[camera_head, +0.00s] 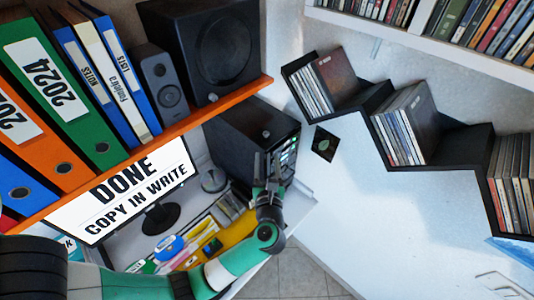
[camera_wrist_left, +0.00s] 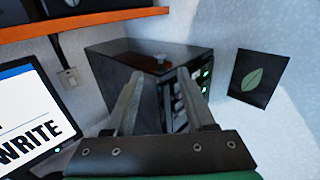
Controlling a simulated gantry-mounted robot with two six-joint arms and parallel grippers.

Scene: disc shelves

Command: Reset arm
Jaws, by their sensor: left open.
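My left gripper (camera_head: 267,172) is at the middle of the head view, at the end of my green and black arm that comes in from the lower left. It is in front of a black box-shaped device (camera_head: 250,135) with small lit lights. In the left wrist view my left gripper (camera_wrist_left: 157,90) has its two fingers apart, with nothing between them. The black device (camera_wrist_left: 125,65) stands beyond the fingertips there. I cannot tell whether the gripper touches it. My right gripper is not in view.
An orange shelf (camera_head: 215,108) with binders and speakers is at the upper left. A monitor (camera_head: 130,190) stands below it. A black zigzag shelf (camera_head: 455,160) with discs is on the right wall. A dark leaf picture (camera_wrist_left: 257,77) is right of the device.

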